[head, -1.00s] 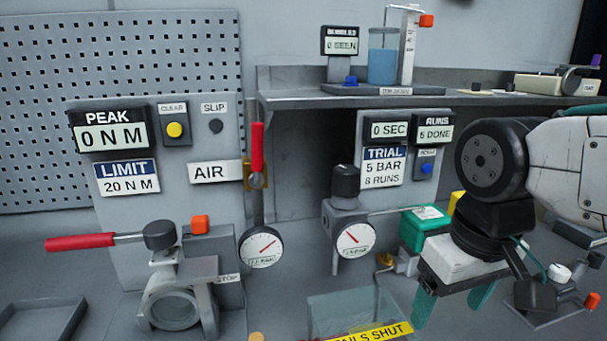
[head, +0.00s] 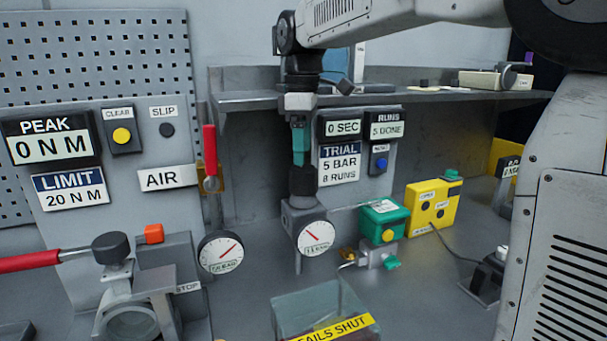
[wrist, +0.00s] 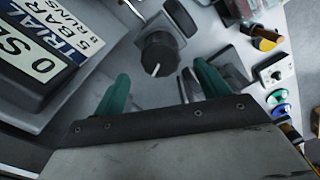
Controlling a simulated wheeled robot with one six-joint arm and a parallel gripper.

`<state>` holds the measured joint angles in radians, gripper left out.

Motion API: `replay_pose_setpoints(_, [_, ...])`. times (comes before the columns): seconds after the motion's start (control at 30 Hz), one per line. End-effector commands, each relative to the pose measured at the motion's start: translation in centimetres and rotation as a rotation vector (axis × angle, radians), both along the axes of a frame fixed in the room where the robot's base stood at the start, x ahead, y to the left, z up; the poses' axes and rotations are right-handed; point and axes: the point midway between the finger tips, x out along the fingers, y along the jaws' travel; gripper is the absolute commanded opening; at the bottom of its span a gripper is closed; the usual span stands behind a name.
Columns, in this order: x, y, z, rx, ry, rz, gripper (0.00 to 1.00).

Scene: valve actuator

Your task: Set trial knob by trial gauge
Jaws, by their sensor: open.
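The black trial knob (head: 303,182) sits on top of a grey regulator body. The white trial gauge (head: 316,237) is on the front of that body, its red needle pointing up and left; its scale is too small to read. The trial sign (head: 340,165) reads 5 BAR, 8 RUNS. My gripper (head: 300,160) points down just above the knob, its teal fingers open. In the wrist view the knob (wrist: 160,55), with a white mark, shows beyond and between the two spread fingertips (wrist: 160,78). Whether the fingers touch it I cannot tell.
Behind the knob stands a panel with a 0 SEC display (head: 340,128) and a 5 DONE runs display (head: 387,130). A red-handled air lever (head: 210,150) and a second gauge (head: 220,252) are at left. A green box (head: 384,217) and clear bin (head: 320,308) are near. A shelf (head: 420,97) overhangs behind.

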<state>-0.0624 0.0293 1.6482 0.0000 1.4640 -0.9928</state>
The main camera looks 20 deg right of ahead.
Motion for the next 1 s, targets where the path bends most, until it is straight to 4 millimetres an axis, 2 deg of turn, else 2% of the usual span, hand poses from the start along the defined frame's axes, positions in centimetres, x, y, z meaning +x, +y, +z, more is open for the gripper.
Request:
replay_pose_setpoints(0.2, [-0.2, -0.1, -3.7, 0.000, 0.004, -0.003, 0.75])
replay_pose_setpoints(0.4, [-0.1, -0.1, -6.0, 0.000, 0.002, -0.004, 0.75])
replay_pose_setpoints(0.73, [-0.1, 0.0, -6.5, 0.000, 0.000, -0.004, 0.75])
replay_pose_setpoints(0.77, [-0.1, 0.0, -6.5, 0.000, 0.000, -0.004, 0.72])
replay_pose_setpoints(0.9, [-0.1, 0.0, -6.5, 0.000, 0.000, -0.003, 0.33])
replay_pose_setpoints(0.93, [-0.1, 0.0, -6.5, 0.000, 0.000, -0.003, 0.30])
replay_pose_setpoints(1.0, [-0.1, 0.0, -6.5, 0.000, 0.000, -0.004, 0.30])
